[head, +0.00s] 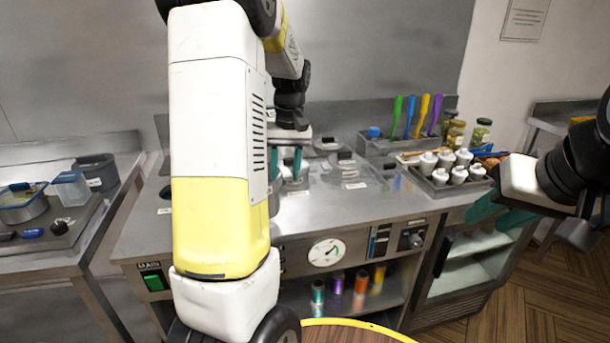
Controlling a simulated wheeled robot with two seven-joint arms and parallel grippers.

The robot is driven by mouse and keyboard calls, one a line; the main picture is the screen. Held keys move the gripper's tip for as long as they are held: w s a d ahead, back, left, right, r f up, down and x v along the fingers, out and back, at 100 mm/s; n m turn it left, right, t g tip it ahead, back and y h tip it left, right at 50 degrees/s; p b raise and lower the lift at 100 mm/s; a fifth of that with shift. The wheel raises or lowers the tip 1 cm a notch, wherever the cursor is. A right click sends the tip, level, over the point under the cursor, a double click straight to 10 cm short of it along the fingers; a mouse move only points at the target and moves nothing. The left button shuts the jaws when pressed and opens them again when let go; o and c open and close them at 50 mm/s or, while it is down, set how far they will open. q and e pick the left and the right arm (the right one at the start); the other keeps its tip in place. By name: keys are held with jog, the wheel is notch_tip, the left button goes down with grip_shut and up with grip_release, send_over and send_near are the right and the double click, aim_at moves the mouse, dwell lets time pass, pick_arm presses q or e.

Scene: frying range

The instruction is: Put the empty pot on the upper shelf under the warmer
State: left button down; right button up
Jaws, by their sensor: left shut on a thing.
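My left gripper (286,165) is over the counter, partly behind my own arm, with its teal fingers pointing down. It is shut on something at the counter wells. A grey metal curved wall, which looks like the pot (274,201), shows just below the fingers, mostly hidden by my arm. I cannot see inside it. My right gripper (492,212) is at the right, in front of the counter's right end, with its teal fingers apart and nothing seen between them.
The steel counter (335,212) holds lidded wells, white-capped bottles (440,177) in a tray and coloured utensils (411,115) in a bin. Several coloured shakers (338,283) stand on the shelf below. A side table (75,250) with containers is at the left. A round wooden top (345,334) is in front.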

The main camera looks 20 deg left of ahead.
pick_arm(q)
jog(key=shift+w, duration=0.55)
notch_tip(320, 180, down, 4)
jog(key=shift+a+r, duration=0.1)
jog(key=shift+r, duration=0.05)
jog(key=c, duration=0.8)
grip_release()
jog(key=shift+c, duration=0.2)
